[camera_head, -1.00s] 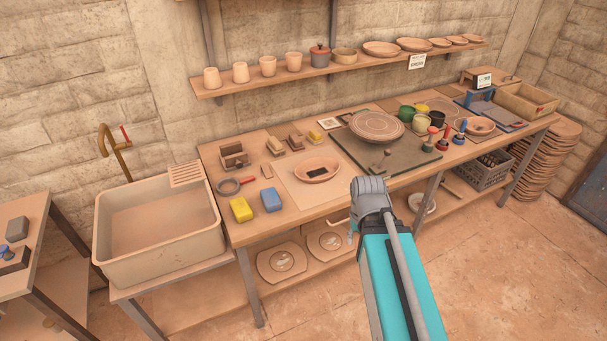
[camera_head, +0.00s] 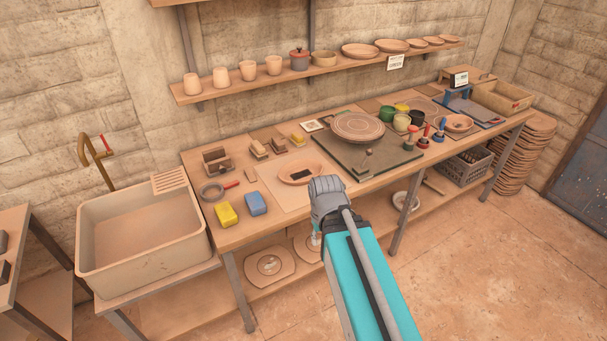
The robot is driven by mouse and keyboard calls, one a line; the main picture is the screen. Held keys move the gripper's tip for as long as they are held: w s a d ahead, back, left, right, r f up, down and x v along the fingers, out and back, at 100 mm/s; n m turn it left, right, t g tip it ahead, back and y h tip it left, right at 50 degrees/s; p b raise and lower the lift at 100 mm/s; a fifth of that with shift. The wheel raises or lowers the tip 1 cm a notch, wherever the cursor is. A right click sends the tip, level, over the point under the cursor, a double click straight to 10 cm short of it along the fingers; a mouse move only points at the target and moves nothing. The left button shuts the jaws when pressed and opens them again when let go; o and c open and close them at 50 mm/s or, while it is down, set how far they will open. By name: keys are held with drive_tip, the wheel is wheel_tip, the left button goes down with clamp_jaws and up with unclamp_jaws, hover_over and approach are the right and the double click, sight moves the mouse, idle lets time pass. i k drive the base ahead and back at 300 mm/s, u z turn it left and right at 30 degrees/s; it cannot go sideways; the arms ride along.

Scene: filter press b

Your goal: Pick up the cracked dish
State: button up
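An oval terracotta dish (camera_head: 289,168) with a dark rectangular patch inside sits on a pale square board (camera_head: 272,197) on the workbench. My arm's grey joint stands close in front of it in the picture and overlaps the board. No crack can be made out on this dish or any other at this size. A round plate (camera_head: 268,265) lies on the lower shelf, with another partly hidden behind my arm. A small bowl (camera_head: 459,122) stands at the bench's right. My gripper's fingers cannot be made out; my arm hides that area.
A sink (camera_head: 146,232) stands left of the workbench (camera_head: 235,236). A yellow sponge (camera_head: 226,214), a blue sponge (camera_head: 256,204) and a round plate on a dark mat (camera_head: 394,160) flank the board. A wall shelf (camera_head: 330,70) holds cups and dishes. Open floor lies at the right front.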

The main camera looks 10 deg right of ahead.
sight(297, 173)
drive_tip(key=u, duration=0.1)
drive_tip(key=i, duration=1)
drive_tip(key=z, duration=0.05)
